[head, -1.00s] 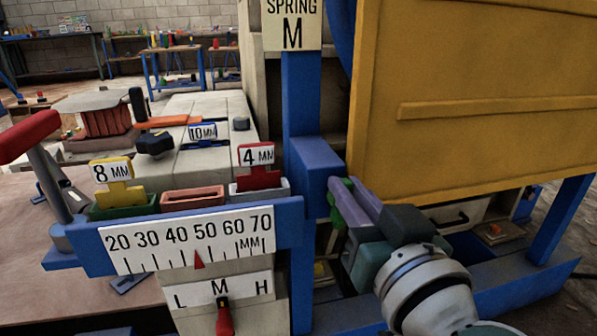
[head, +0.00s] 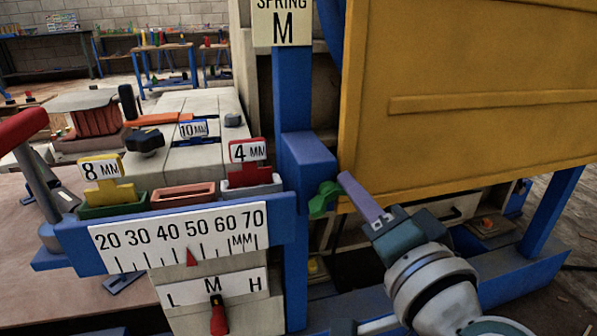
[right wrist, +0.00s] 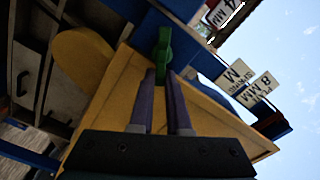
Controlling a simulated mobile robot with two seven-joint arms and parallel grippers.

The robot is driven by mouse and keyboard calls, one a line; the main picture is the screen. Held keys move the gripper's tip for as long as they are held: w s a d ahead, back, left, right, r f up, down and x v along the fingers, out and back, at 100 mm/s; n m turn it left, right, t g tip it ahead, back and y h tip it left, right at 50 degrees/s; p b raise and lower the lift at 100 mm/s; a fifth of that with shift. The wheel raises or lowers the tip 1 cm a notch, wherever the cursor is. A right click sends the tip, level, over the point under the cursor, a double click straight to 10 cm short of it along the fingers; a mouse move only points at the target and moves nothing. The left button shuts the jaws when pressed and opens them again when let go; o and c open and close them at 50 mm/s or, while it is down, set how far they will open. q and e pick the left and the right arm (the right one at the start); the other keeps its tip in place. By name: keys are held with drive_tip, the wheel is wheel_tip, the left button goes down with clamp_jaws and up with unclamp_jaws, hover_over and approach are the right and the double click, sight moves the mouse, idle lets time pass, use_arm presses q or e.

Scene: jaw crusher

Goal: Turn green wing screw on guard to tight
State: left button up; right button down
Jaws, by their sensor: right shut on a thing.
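The green wing screw (head: 324,197) sits at the left edge of the yellow guard (head: 470,60), beside the blue post's block (head: 308,160). In the right wrist view the green screw (right wrist: 163,50) stands at the fingertips. My right gripper (head: 343,180) has purple fingers and comes in from the lower right; it is shut on the wing screw. In the right wrist view its two fingers (right wrist: 161,76) hold the screw's lower part between their tips. Part of the screw is hidden by the fingers. My left gripper is not in view.
A white 20–70 MM scale (head: 180,240) with a red pointer and an L M H plate (head: 215,292) with a red lever are at the left. Trays with 8 MM (head: 105,195) and 4 MM (head: 250,175) tags stand above. A SPRING M sign (head: 283,25) tops the blue post.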

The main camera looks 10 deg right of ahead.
drive_tip(key=m, duration=0.2)
drive_tip(key=f+m+b, duration=0.1)
drive_tip(key=m, duration=0.2)
drive_tip(key=shift+d+f+m, duration=0.15)
drive_tip(key=shift+m, duration=0.15)
idle(0.5)
drive_tip(key=c, duration=0.9)
unclamp_jaws()
drive_tip(key=s+p, duration=0.1)
drive_tip(key=s, duration=0.9)
drive_tip(key=shift+d, duration=0.15)
